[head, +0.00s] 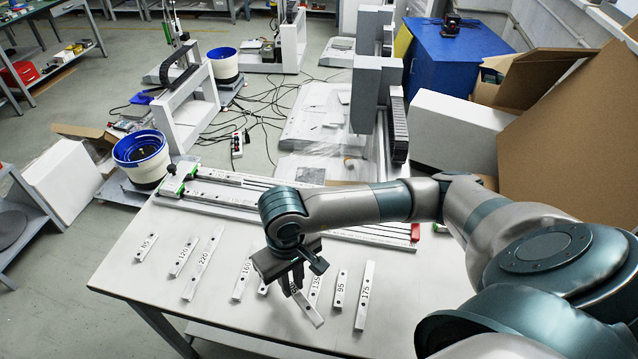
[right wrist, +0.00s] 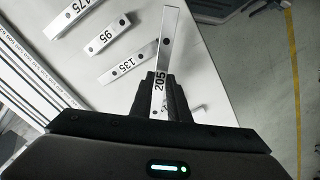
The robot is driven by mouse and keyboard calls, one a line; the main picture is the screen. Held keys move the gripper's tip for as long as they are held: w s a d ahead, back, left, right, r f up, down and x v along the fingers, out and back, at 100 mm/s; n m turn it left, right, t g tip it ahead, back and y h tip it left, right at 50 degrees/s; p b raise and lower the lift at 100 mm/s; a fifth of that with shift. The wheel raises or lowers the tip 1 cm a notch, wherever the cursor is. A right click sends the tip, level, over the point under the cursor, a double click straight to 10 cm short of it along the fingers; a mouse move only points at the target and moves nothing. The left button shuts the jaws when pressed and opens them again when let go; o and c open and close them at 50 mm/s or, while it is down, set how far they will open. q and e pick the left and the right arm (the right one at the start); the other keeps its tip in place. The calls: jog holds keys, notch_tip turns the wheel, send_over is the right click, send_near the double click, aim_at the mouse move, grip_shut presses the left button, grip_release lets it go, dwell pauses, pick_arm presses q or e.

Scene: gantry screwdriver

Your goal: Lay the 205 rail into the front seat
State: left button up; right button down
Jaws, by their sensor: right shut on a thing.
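The 205 rail (head: 312,314), a light metal bar with black number, is held in my right gripper (head: 293,283). In the right wrist view the rail (right wrist: 168,45) sticks out between the dark fingers (right wrist: 158,92), its number just beyond them. The fingers are shut on it over the front part of the table; whether it touches the tabletop I cannot tell. The long fixture with parallel metal beams (head: 225,188) lies across the back of the table, partly hidden behind my right arm. Which part of it is the front seat is not marked. My left gripper is not in view.
Loose rails lie on the white table (head: 140,275): 85 (head: 146,248), 120 (head: 183,257), 220 (head: 203,264), 160 (head: 242,280), 135 (head: 315,286), 95 (head: 340,289) and 175 (head: 365,296). A blue-white bucket (head: 140,160) stands behind the left edge.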

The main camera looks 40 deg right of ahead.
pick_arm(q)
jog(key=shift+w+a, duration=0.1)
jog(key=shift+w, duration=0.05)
